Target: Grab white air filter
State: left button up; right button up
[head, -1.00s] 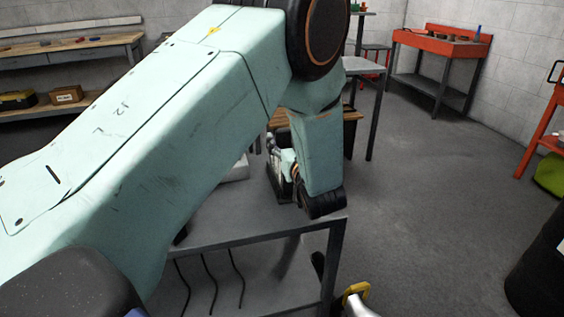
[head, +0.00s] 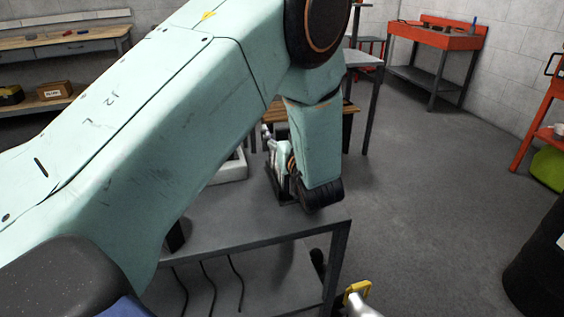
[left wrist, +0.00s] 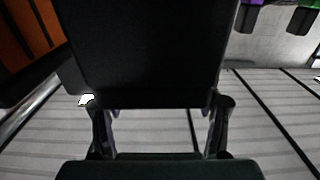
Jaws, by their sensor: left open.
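My left gripper (head: 272,148) is at the end of the teal arm, above the far part of a grey metal table (head: 262,221). Its forearm and wrist hide much of it. In the left wrist view the left gripper (left wrist: 160,130) has its two fingers apart, with nothing seen held between them. A whitish, low box-like thing (head: 232,168) is on the table, left of the gripper and partly behind my arm. I cannot tell whether it is the white air filter. A pale, ridged surface (left wrist: 160,145) lies beyond the fingers in the wrist view.
Dark cables hang under the grey table's front. A yellow-handled item (head: 354,291) is beside its right leg. A red workbench (head: 435,40) stands at the back right and a dark drum (head: 540,265) at the right edge. Open floor lies between them.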

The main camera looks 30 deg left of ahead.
pick_arm(q)
jog(key=shift+d, duration=0.15)
jog(key=shift+c, duration=1.2)
jog(key=shift+f, duration=0.1)
jog(key=c, duration=0.9)
jog(key=shift+w, duration=0.1)
grip_shut()
